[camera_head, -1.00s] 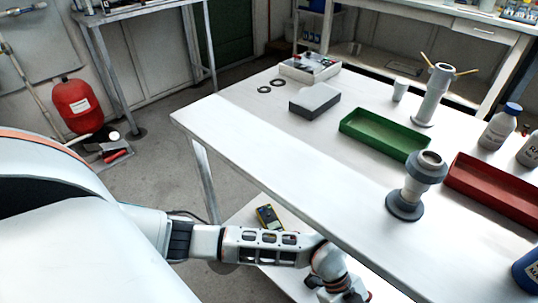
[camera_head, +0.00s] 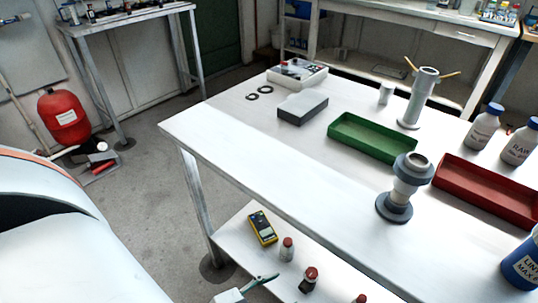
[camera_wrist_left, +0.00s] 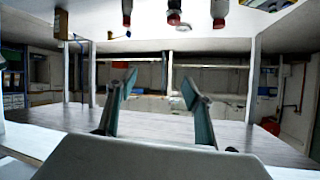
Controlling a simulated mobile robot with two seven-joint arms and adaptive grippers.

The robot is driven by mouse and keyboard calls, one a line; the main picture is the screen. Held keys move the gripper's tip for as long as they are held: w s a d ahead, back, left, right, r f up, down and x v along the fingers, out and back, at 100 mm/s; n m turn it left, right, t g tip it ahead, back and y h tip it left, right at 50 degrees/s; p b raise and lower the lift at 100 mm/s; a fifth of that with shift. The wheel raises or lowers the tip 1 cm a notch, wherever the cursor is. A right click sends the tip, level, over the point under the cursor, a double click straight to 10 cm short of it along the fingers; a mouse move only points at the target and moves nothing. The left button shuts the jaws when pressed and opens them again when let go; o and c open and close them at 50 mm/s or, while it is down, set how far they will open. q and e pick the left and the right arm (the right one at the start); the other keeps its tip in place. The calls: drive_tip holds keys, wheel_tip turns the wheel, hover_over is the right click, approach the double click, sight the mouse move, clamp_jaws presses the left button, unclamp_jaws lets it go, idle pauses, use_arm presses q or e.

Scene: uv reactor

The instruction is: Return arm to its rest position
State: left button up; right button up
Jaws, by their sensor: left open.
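My left gripper (camera_wrist_left: 158,88) shows in the left wrist view with its two teal-grey fingers spread apart. It is open, with nothing between the fingers. The left wrist picture looks upside down, with small red-capped bottles (camera_wrist_left: 174,17) on a white surface along its top edge. No fingers touch them. My right gripper is in neither view.
The white table (camera_head: 240,150) carries a green tray (camera_head: 372,150), a red tray (camera_head: 480,190), a grey flanged column (camera_head: 405,190) and bottles. On the lower shelf (camera_head: 320,265) are a yellow meter (camera_head: 262,228) and small red-capped bottles.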

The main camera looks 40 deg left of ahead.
use_arm(q)
drive_tip(key=s+a+f+g, duration=0.2)
drive_tip(key=s+f, duration=0.1)
drive_tip(key=s, duration=0.1)
wheel_tip(320, 180, up, 6)
drive_tip(key=s+y+p, duration=0.1)
drive_tip(key=p, duration=1.2)
drive_tip(key=shift+a+n, duration=0.15)
drive_tip(key=shift+n, duration=0.15)
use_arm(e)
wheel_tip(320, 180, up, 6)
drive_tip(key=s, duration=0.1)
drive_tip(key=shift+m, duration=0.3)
use_arm(q)
drive_tip(key=shift+s+r, duration=0.1)
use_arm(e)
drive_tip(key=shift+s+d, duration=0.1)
